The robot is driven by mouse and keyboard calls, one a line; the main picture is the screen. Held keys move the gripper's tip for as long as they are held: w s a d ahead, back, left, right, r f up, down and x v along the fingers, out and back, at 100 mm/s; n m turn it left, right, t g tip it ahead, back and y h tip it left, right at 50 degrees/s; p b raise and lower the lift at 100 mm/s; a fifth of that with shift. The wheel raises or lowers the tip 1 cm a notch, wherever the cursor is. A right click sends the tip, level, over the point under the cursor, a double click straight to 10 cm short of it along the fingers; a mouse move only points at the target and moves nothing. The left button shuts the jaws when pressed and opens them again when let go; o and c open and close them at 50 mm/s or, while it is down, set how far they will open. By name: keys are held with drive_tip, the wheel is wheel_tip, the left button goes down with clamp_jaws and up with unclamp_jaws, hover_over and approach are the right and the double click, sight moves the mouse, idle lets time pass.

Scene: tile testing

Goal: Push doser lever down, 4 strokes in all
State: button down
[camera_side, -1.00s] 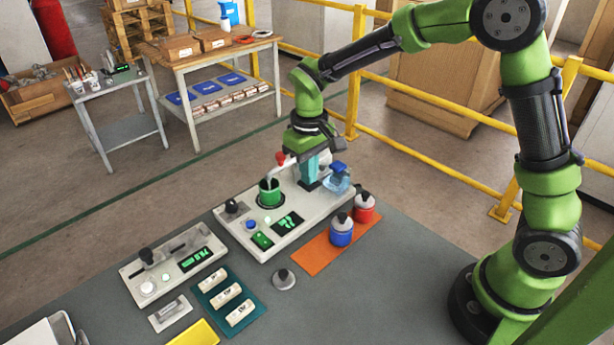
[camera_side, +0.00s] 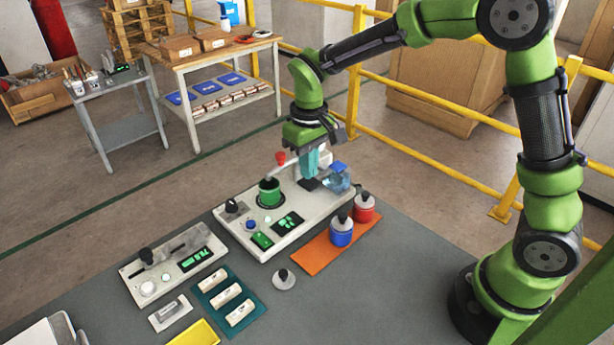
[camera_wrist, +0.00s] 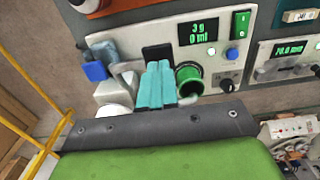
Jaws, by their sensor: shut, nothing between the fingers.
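The dosing station (camera_side: 262,222) is a pale box with a green cup (camera_side: 269,192) and a display (camera_side: 288,221). In the wrist view the display (camera_wrist: 198,31) reads about 3 g and 0 ml. A black paddle (camera_side: 309,185), which looks like the doser lever, sits at the station's back; it also shows in the wrist view (camera_wrist: 155,51). My gripper (camera_side: 309,174) is shut and empty, its teal fingers pointing down just above the paddle. In the wrist view my fingertips (camera_wrist: 159,66) partly cover it. I cannot tell whether they touch it.
A red-knobbed handle (camera_side: 281,158) stands left of my fingers. A clear bluish vessel with a blue top (camera_side: 339,167) stands close on their right. Blue and red jars (camera_side: 341,236) stand on an orange mat (camera_side: 312,262). A second instrument (camera_side: 172,270) sits at front left.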

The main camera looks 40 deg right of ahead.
drive_tip(key=shift+f, duration=1.7)
drive_tip(key=shift+r, duration=1.8)
drive_tip(key=shift+r, duration=2.5)
